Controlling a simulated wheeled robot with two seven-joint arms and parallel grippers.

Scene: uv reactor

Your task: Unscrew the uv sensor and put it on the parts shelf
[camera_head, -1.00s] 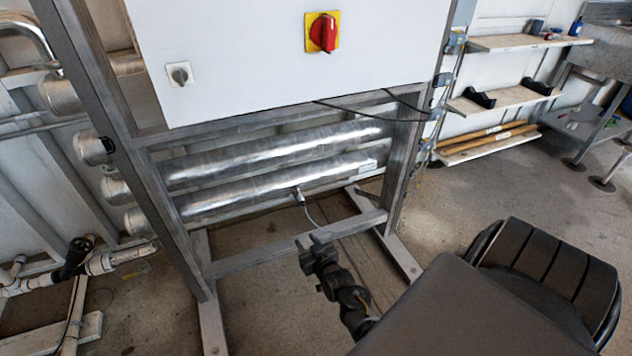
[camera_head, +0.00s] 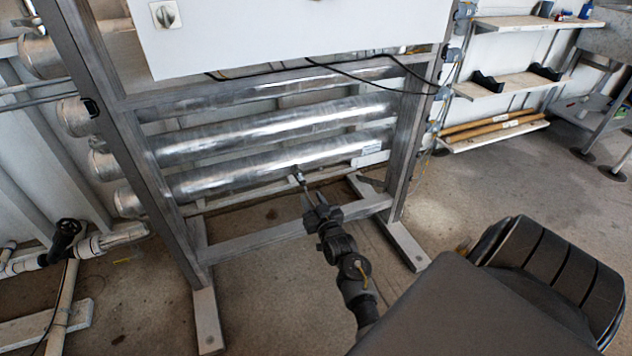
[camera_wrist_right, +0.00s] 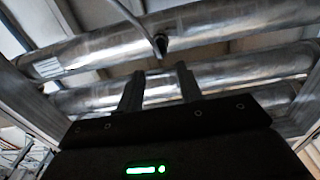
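The uv sensor (camera_head: 298,175) is a small dark fitting on the underside of the lowest steel tube (camera_head: 240,175), inside the metal frame. In the right wrist view the sensor (camera_wrist_right: 160,43) shows against the tube, with a grey cable running from it. My right gripper (camera_head: 316,208) is just below and in front of the sensor. In the wrist view its two fingers (camera_wrist_right: 160,86) are apart with nothing between them, and the sensor lies beyond their tips. My left gripper is not in view. Wall shelves (camera_head: 515,90) stand at the right; which one is the parts shelf is not marked.
A white cabinet (camera_head: 290,35) hangs above the tubes, with dark cables (camera_head: 330,72) drooping below it. The frame's lower crossbar (camera_head: 270,235) and right post (camera_head: 410,140) are close to my right arm. The middle shelf holds dark holders (camera_head: 487,84). Open floor lies before the shelves.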

